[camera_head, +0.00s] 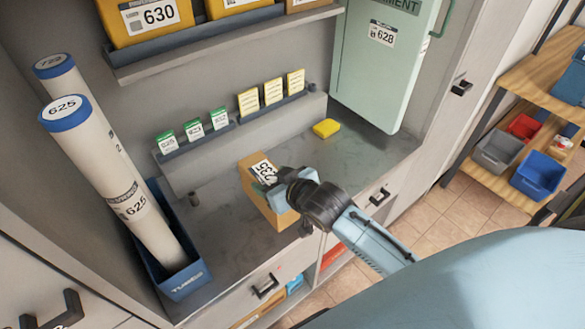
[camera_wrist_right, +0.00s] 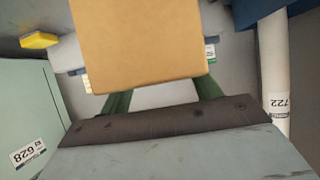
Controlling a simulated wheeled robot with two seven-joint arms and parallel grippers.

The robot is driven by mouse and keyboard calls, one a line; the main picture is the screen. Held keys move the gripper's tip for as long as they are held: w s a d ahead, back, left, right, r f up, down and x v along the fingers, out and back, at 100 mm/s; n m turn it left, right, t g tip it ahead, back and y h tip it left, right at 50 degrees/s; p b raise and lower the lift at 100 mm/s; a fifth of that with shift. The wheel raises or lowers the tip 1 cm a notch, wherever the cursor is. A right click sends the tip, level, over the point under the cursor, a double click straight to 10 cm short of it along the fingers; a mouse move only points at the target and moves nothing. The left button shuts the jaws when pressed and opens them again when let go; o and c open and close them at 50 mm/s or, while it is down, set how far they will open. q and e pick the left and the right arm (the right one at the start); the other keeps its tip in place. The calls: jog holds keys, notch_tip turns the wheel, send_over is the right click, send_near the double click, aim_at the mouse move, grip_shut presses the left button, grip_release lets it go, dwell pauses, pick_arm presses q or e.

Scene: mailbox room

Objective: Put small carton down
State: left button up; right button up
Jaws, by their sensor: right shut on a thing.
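The small carton (camera_head: 255,200) is a tan box with a white label ending in 35, in the middle of the head view by the front of the grey counter (camera_head: 220,235). My right gripper (camera_head: 272,184) is shut on the carton. In the right wrist view the carton (camera_wrist_right: 140,45) fills the top middle, with green fingers (camera_wrist_right: 160,95) reaching behind its lower edge. I cannot tell whether its underside touches the counter. My left gripper is not in view.
Tall tubes (camera_head: 110,180) stand in a blue bin (camera_head: 180,280) at the left. Small green and yellow boxes (camera_head: 270,92) line a ledge behind. A yellow block (camera_head: 326,128) lies on the counter's right part, near the open green door (camera_head: 385,60). Clear counter lies between bin and carton.

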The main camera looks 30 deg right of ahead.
jog(key=w+d+r+p, duration=0.2)
jog(key=w+d+p, duration=0.1)
jog(key=d+p, duration=0.1)
pick_arm(q)
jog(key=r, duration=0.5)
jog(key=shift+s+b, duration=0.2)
jog(key=shift+b, duration=0.15)
pick_arm(e)
notch_tip(320, 180, down, 10)
jog(key=shift+w+r, duration=0.15)
jog(key=shift+d, duration=0.1)
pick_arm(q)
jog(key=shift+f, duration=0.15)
pick_arm(e)
jog(key=o, duration=1.6)
jog(key=shift+f, duration=0.2)
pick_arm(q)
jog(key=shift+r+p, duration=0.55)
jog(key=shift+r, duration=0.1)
pick_arm(e)
jog(key=v, duration=1.2)
jog(key=shift+r, duration=0.2)
